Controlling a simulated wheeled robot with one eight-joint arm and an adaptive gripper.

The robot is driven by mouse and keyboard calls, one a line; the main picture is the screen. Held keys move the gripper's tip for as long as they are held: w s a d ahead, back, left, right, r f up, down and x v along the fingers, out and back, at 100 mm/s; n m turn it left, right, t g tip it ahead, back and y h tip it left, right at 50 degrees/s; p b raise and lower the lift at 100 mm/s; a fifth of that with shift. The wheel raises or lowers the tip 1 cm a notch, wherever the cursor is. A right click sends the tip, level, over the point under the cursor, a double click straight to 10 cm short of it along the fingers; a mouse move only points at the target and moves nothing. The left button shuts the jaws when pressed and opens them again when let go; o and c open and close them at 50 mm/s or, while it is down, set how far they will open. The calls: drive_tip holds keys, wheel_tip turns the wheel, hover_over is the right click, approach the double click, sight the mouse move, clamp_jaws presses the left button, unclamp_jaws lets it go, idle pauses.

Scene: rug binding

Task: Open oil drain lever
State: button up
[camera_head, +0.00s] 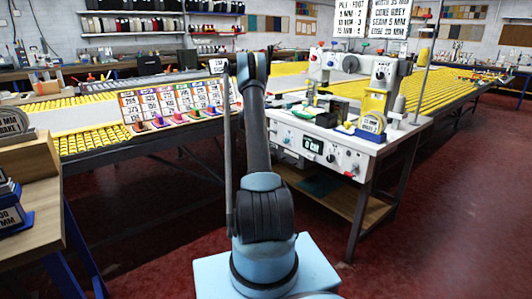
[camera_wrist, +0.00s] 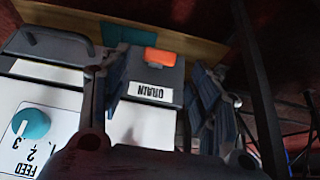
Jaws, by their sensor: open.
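The oil drain lever (camera_wrist: 160,57) shows in the wrist view as an orange tab on a dark grey block. A white label reading DRAIN (camera_wrist: 150,92), upside down in this view, is below it. My gripper (camera_wrist: 160,82) is open, with one dark finger on each side of the drain block. Nothing is clearly held, and I cannot tell whether the fingers touch the block. In the head view the white sewing machine table (camera_head: 355,143) stands right of my arm. The lever and my gripper cannot be made out there.
A teal FEED dial (camera_wrist: 30,123) on a white panel and a dark handle (camera_wrist: 55,42) lie left of the gripper. A wooden shelf (camera_head: 335,197) is under the machine table. A long bench with yellow rollers (camera_head: 90,137) stands left; red floor is open at right.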

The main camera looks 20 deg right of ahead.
drive_tip(key=shift+v, duration=2.5)
